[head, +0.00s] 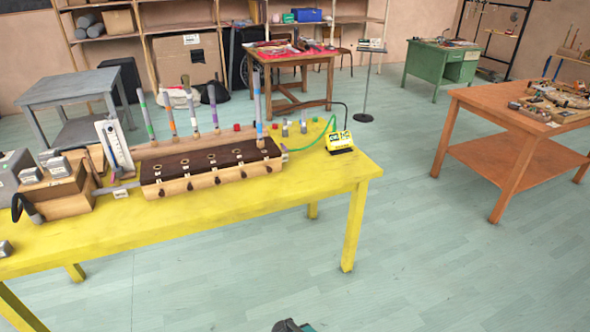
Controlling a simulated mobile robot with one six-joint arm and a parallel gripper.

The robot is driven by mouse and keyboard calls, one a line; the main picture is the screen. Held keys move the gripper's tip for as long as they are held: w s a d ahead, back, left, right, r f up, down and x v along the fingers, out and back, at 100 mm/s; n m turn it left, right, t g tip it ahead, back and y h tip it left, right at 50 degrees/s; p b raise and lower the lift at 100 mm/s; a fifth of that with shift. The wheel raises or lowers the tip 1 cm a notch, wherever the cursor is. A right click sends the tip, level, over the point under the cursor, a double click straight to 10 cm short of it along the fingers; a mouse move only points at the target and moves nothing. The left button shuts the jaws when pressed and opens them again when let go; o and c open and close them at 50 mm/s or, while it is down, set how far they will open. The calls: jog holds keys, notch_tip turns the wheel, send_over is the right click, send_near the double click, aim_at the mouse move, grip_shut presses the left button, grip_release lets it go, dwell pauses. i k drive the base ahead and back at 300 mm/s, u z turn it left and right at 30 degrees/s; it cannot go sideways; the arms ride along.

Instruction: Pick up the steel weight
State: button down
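Several small grey metal-looking pieces could be the steel weight; I cannot tell which one it is. One grey block (5,248) lies on the yellow table (230,215) at the left picture edge and is partly cut off. Grey blocks (58,166) also sit on top of a wooden box (66,205) at the table's left. Small grey cylinders (303,124) stand near the table's far right. Only a dark and teal piece, seemingly of my arm, shows at the bottom edge. No gripper fingers are visible, and nothing of mine touches the table.
A long wooden box with a dark top (210,168) and upright tubes fills the table's middle. A yellow device (340,142) with a green cable stands at the right end. An orange-brown table (480,110) is at right. The floor between is clear.

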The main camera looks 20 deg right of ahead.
aim_at(28, 176)
jog(key=z, duration=0.15)
jog(key=k, duration=0.75)
jog(key=u, duration=0.55)
jog(key=k, duration=0.6)
jog(key=u, duration=0.95)
jog(key=i, duration=2.1)
jog(key=z, duration=0.45)
